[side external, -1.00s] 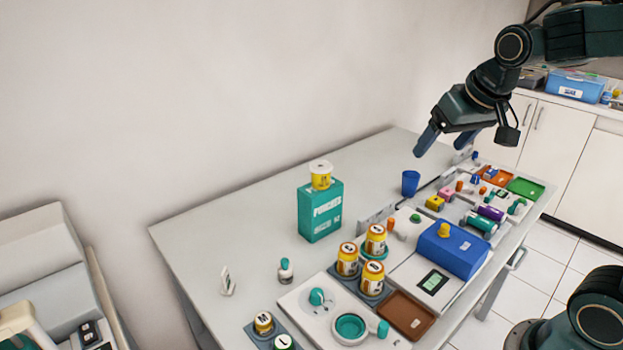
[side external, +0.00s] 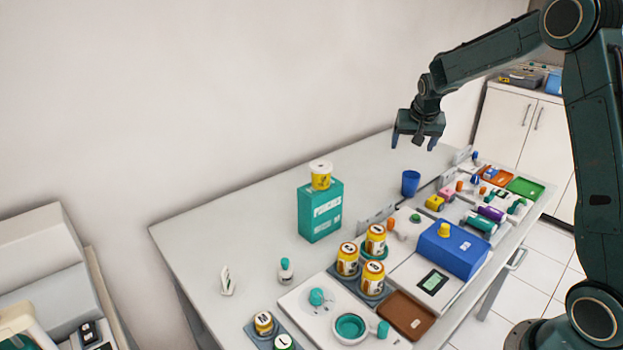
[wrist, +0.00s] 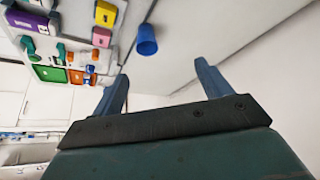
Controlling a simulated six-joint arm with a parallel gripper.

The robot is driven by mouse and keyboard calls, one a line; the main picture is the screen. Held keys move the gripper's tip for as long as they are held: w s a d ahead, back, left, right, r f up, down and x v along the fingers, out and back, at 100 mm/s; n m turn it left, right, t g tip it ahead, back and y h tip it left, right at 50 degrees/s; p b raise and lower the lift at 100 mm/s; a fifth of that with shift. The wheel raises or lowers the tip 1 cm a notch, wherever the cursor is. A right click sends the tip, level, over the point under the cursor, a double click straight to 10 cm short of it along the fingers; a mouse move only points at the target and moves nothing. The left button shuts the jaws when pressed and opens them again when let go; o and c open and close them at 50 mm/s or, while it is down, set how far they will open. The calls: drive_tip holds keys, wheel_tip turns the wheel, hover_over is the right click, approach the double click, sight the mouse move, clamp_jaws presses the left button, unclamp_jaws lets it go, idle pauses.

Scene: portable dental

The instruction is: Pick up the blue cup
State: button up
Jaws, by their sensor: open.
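The blue cup (side external: 410,183) stands upright on the grey table, near the back of the equipment trays. It also shows in the wrist view (wrist: 147,40), ahead of the fingertips and between their lines. My gripper (side external: 414,143) is open and empty, pointing down above the table, higher than the cup and apart from it. In the wrist view my gripper's two blue fingers (wrist: 161,72) are spread wide with nothing between them.
A teal box (side external: 320,212) with a yellow jar on top stands left of the cup. A blue box (side external: 455,250), several yellow jars and trays of small coloured items fill the table's right side. The table top (side external: 240,235) is mostly clear at the back and left.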

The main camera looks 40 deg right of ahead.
drive_tip(key=shift+m+g+h, duration=0.3)
drive_tip(key=shift+m+h, duration=0.1)
drive_tip(key=shift+m, duration=0.4)
drive_tip(key=shift+s+d+r+x, duration=0.15)
drive_tip(key=shift+d+x, duration=0.3)
drive_tip(key=shift+x, duration=2.5)
drive_tip(key=shift+s+d+r+x, duration=0.1)
drive_tip(key=shift+d+r+x, duration=0.3)
drive_tip(key=shift+x, duration=2.55)
drive_tip(key=shift+s+d+x, duration=0.1)
drive_tip(key=shift+d+x, duration=0.45)
drive_tip(key=shift+x, duration=2.45)
drive_tip(key=shift+x, duration=2.55)
drive_tip(key=c, duration=1)
drive_tip(key=shift+r, duration=0.15)
wheel_tip(320, 180, up, 20)
drive_tip(key=shift+f, duration=0.1)
